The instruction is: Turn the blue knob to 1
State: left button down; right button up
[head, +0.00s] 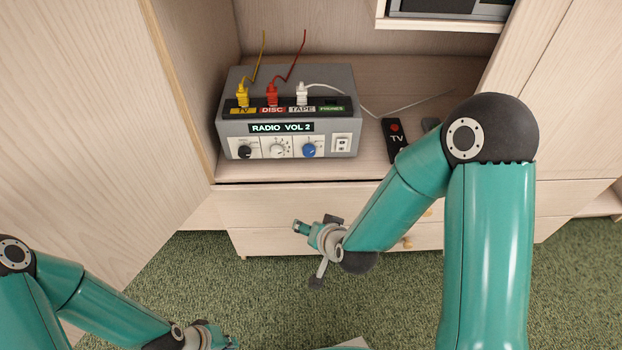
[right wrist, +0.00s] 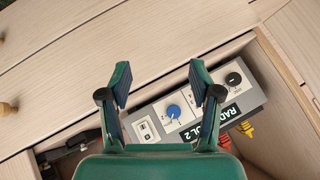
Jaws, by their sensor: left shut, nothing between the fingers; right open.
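The blue knob (head: 309,150) sits at the right of a row of three knobs on the front of a grey radio box (head: 345,85). The box's display (head: 281,127) reads "RADIO VOL 2". The blue knob also shows in the right wrist view (right wrist: 173,111), between and beyond the fingers; its exact setting is too small to read. My right gripper (right wrist: 158,75) is open and empty, in front of the box and apart from the knob. In the head view it hangs below the shelf edge. My left gripper (head: 228,341) is shut and empty at the bottom, partly cut off.
A black knob (head: 245,152), a white knob (head: 277,151) and a white switch (head: 342,143) share the panel. Yellow, red and white plugs stand on top. A TV remote (head: 395,139) lies right of the box. An open cabinet door (head: 90,110) bounds the left; drawers lie below.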

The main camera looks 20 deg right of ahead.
aim_at(311, 154)
pick_arm(q)
notch_tip(311, 154, down, 26)
jog(key=b, duration=2.2)
pick_arm(e)
jog(key=w+d+r+m+t+h+p, duration=0.1)
jog(key=w+d+m+t, duration=0.1)
jog(key=w, duration=0.4)
jog(key=w+d+r+m+t+h+p, duration=0.1)
jog(key=w+m+t+h+p, duration=0.1)
jog(key=w, duration=0.4)
jog(key=w+d+m+t+h+p, duration=0.1)
jog(key=w+d+m+t+p, duration=0.1)
jog(key=w+t, duration=0.3)
jog(key=shift+w+d+r+m+h, duration=0.2)
jog(key=shift+w+m, duration=0.2)
jog(key=shift+w+d+r+m+h, duration=0.15)
jog(key=shift+w+r+m+h, duration=0.05)
jog(key=shift+w+m, duration=0.2)
pick_arm(q)
jog(key=shift+r, duration=2.9)
pick_arm(e)
jog(key=shift+w+d, duration=0.1)
jog(key=shift+w, duration=0.55)
jog(key=shift+c, duration=0.2)
jog(key=c, duration=1.1)
jog(key=shift+d, duration=0.15)
